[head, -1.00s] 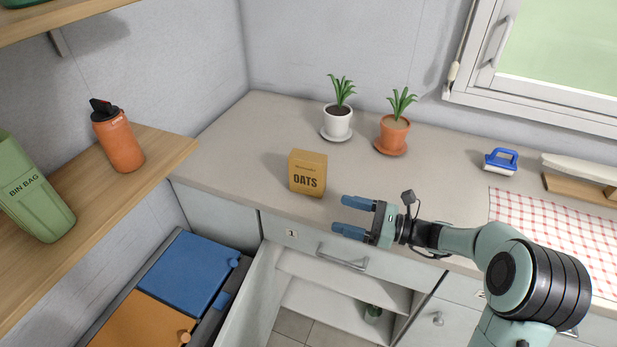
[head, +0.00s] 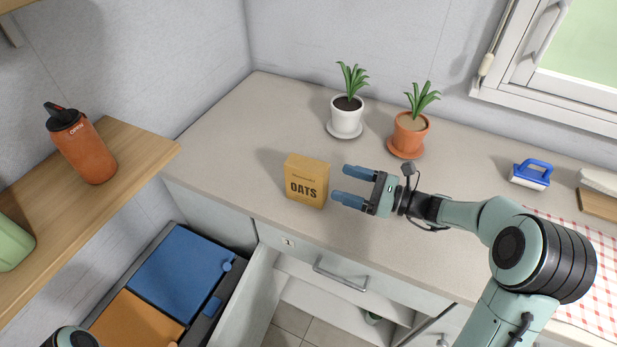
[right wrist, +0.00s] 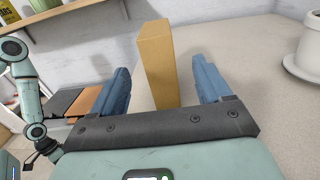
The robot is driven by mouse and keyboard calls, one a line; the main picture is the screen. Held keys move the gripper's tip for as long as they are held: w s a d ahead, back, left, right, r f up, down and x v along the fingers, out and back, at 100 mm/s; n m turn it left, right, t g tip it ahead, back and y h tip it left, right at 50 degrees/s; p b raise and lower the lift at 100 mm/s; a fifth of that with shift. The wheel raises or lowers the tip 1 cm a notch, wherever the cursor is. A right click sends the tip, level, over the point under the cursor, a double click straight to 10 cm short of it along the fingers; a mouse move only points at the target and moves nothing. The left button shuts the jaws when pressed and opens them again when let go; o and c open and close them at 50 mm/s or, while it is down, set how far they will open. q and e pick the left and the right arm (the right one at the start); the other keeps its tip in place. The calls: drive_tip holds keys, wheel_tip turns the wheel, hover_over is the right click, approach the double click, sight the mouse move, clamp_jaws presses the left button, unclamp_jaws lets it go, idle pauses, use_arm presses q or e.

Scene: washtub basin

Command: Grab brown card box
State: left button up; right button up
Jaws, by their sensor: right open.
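The brown card box (head: 306,181), printed "OATS", stands upright on the countertop near its front edge. In the right wrist view the box (right wrist: 158,65) stands ahead, between the lines of the two fingers. My right gripper (head: 345,185) is open, with its blue fingers pointing left at the box's right side, a small gap away. The right gripper also shows in the right wrist view (right wrist: 160,95), with nothing held. My left gripper is not in view; part of my left arm shows at the left of the right wrist view.
A white potted plant (head: 346,117) and an orange potted plant (head: 409,133) stand behind the box. A blue-handled brush (head: 531,174) is further right. A wooden shelf (head: 140,145) with an orange bottle (head: 80,145) is at left. The counter (head: 235,150) left of the box is clear.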

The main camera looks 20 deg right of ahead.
sight(327, 178)
drive_tip(key=x, duration=0.5)
drive_tip(key=shift+a, duration=0.1)
drive_tip(key=shift+p+x, duration=0.45)
drive_tip(key=shift+x, duration=2.3)
drive_tip(key=shift+s+r, duration=0.1)
drive_tip(key=c, duration=1)
